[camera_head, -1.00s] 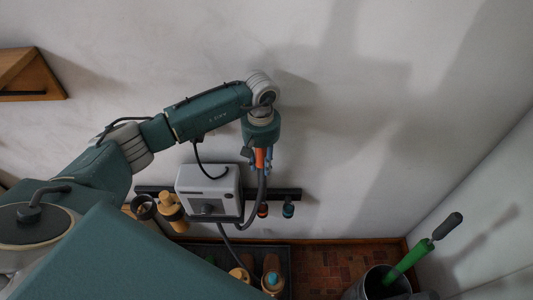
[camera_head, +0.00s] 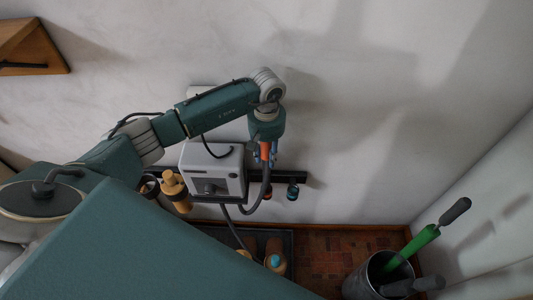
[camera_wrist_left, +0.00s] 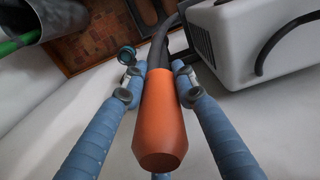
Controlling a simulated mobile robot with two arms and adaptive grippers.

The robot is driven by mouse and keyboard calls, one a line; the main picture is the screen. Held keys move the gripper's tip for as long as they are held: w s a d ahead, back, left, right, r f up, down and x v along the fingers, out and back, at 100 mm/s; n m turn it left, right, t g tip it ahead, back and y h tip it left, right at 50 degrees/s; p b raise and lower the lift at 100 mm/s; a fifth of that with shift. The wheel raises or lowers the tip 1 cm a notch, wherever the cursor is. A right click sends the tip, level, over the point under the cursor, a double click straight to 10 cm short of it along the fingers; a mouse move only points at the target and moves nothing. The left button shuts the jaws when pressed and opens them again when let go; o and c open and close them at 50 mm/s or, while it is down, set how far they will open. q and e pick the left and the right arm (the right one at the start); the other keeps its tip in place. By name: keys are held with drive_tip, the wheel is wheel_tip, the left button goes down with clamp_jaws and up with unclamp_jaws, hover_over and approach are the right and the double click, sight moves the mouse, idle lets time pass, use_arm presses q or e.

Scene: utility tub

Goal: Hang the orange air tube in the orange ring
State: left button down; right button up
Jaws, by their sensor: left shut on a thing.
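The orange air tube (camera_head: 265,150) hangs upright in my left gripper (camera_head: 265,157), its dark hose looping down and back toward the grey-white box. In the left wrist view my blue fingers (camera_wrist_left: 157,85) are shut on both sides of the orange tube (camera_wrist_left: 160,128). A black rail (camera_head: 312,177) on the wall runs behind and just below the gripper. A small orange-red ring (camera_head: 268,193) on it is partly hidden by the hose. A blue ring (camera_head: 292,191) hangs to its right. I cannot tell whether the tube touches the rail. My right gripper is not in view.
The grey-white box (camera_head: 212,185) with a dial is close on the left of the tube. Tan fittings (camera_head: 173,188) hang farther left. Bottles stand in a dark tray (camera_head: 285,240) below. The wall at right is bare.

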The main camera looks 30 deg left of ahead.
sight(267, 174)
use_arm(q)
drive_tip(key=shift+f+b, duration=4.05)
drive_tip(key=shift+f, duration=0.15)
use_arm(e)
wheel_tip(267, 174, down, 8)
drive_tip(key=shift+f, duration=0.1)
use_arm(q)
drive_tip(key=shift+f, duration=0.25)
drive_tip(key=shift+f+b, duration=0.1)
drive_tip(key=shift+b, duration=0.25)
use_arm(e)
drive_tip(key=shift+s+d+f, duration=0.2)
use_arm(q)
drive_tip(key=shift+a+f+b, duration=0.1)
drive_tip(key=shift+f+b, duration=0.25)
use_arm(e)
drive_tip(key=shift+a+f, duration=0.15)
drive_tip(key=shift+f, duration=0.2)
use_arm(q)
drive_tip(key=shift+f, duration=0.2)
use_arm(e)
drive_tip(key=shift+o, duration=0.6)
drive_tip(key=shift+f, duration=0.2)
